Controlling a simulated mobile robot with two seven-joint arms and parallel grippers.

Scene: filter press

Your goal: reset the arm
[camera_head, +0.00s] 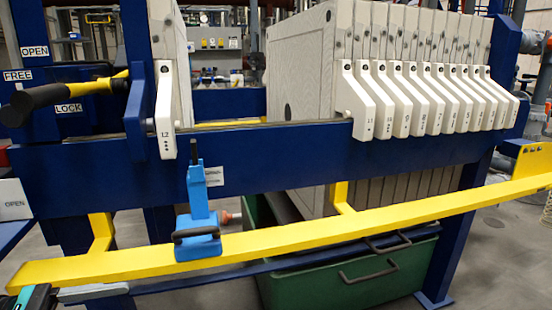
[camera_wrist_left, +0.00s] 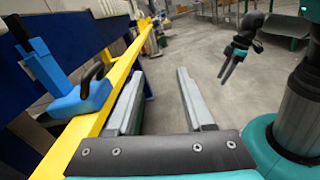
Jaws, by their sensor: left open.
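My left gripper (camera_wrist_left: 160,98) is open and empty in the left wrist view. Its two grey fingers stand well apart over the floor, beside the yellow rail (camera_wrist_left: 112,90). In the head view only a part of it shows at the bottom left corner, by the near left end of the yellow rail (camera_head: 330,226). My right gripper (camera_wrist_left: 228,64) hangs farther off at the upper right of the left wrist view, small and dark, its fingers pointing down. I cannot tell whether it is open or shut. It is not in the head view.
A blue tool with a black handle (camera_head: 199,212) stands on the yellow rail; it also shows in the left wrist view (camera_wrist_left: 75,95). Behind are the blue press beam (camera_head: 290,160), white filter plates (camera_head: 300,65) and a black-yellow lever (camera_head: 55,97). A green bin (camera_head: 345,278) stands below.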

